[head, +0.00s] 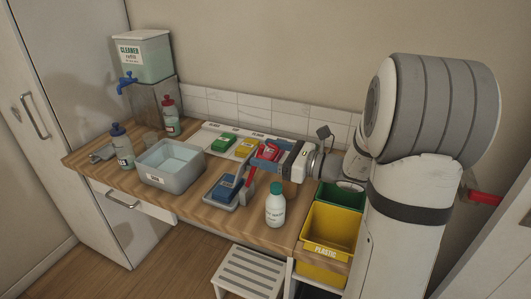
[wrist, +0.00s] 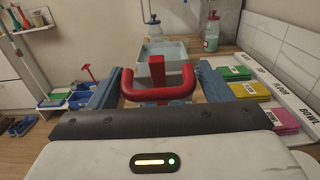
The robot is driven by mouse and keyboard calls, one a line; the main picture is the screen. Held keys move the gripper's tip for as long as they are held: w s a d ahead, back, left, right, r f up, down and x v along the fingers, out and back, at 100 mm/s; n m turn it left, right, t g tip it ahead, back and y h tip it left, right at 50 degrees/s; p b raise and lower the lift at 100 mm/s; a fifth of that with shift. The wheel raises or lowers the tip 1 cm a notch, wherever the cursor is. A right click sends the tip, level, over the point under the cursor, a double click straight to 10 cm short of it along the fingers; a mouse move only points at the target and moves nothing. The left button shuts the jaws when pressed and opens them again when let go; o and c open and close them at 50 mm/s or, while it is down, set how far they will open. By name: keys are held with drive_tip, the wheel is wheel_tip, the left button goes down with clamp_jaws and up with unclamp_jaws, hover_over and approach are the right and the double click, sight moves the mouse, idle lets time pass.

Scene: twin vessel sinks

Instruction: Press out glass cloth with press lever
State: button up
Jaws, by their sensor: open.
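The press lever has a red U-shaped handle (wrist: 158,84) on a red post, and it stands between my two blue fingers in the wrist view. My gripper (wrist: 157,88) is open around the handle, with a gap visible on either side. In the head view my gripper (head: 252,163) is over the counter, above and right of the press tray (head: 245,200). A folded blue cloth (head: 228,187), apparently the glass cloth, lies in this grey tray. A red part of the lever (head: 248,183) shows beside it. My gripper partly hides the press.
A grey basin of water (head: 172,165) stands left of the press. Green (head: 223,143) and yellow (head: 245,147) cloths lie behind on a labelled board. A white bottle (head: 275,205) stands close at front right. Yellow and green bins (head: 327,235) are lower right.

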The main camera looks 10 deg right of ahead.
drive_tip(key=shift+w+a, duration=0.1)
drive_tip(key=shift+a, duration=0.1)
drive_tip(key=shift+c, duration=0.2)
drive_tip(key=c, duration=1)
drive_tip(key=shift+r, duration=0.15)
drive_tip(key=shift+c, duration=0.2)
